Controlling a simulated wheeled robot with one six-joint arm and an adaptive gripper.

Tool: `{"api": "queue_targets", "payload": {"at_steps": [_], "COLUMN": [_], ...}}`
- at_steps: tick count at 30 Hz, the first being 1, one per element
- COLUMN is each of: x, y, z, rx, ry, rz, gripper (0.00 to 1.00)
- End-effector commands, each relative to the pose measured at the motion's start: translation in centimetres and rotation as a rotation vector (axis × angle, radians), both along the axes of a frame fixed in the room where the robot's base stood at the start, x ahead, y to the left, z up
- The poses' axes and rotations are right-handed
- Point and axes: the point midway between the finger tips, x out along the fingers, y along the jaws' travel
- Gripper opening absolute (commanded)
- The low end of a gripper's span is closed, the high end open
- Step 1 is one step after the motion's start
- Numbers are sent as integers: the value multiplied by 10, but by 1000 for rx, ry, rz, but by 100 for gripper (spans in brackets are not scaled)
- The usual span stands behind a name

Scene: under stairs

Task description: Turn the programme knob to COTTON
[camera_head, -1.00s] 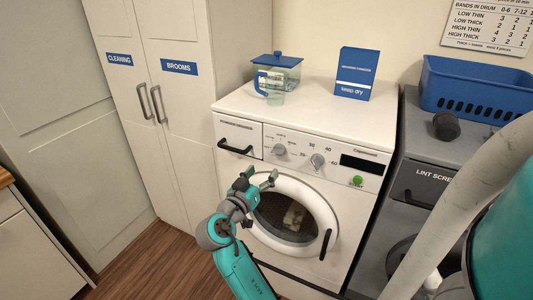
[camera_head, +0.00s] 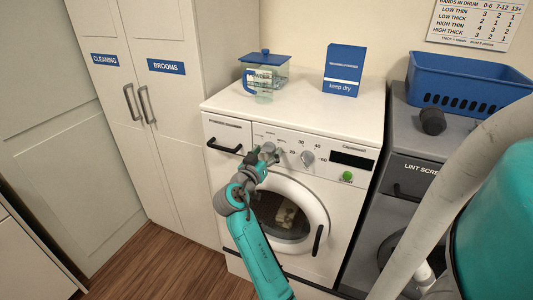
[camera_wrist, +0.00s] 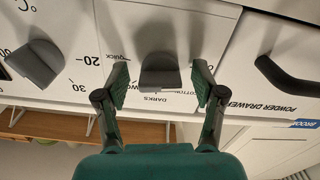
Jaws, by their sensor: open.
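The programme knob (camera_wrist: 159,72) is a grey knob on the washer's white front panel. The wrist view shows it upside down, with the labels QUICK, DARKS and COTTON around it. Its lower end in that view lies by DARKS. My gripper (camera_wrist: 160,80) is open, with one finger on each side of the knob and a gap showing on both sides. In the head view my gripper (camera_head: 264,156) is at the panel and partly hides the knob.
A second grey knob (camera_head: 307,158), with temperature numbers, sits right of the programme knob; the wrist view shows it at left (camera_wrist: 35,63). The drawer handle (camera_head: 224,147) is left of my gripper. The round door (camera_head: 319,207) is below.

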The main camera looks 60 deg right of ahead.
Motion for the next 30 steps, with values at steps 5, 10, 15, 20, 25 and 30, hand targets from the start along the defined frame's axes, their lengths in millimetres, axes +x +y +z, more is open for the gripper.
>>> {"api": "queue_targets", "payload": {"at_steps": [5,10,15,20,25,30], "x": [0,0,0,0,1,1], "y": [0,0,1,1,1,1], "z": [0,0,0,0,0,0], "rx": [0,0,0,2,7,17], "ry": [0,0,-1,-21,-90,-210], "rz": [0,0,0,0,0,1], "gripper": [64,21,8,8,8,8]}}
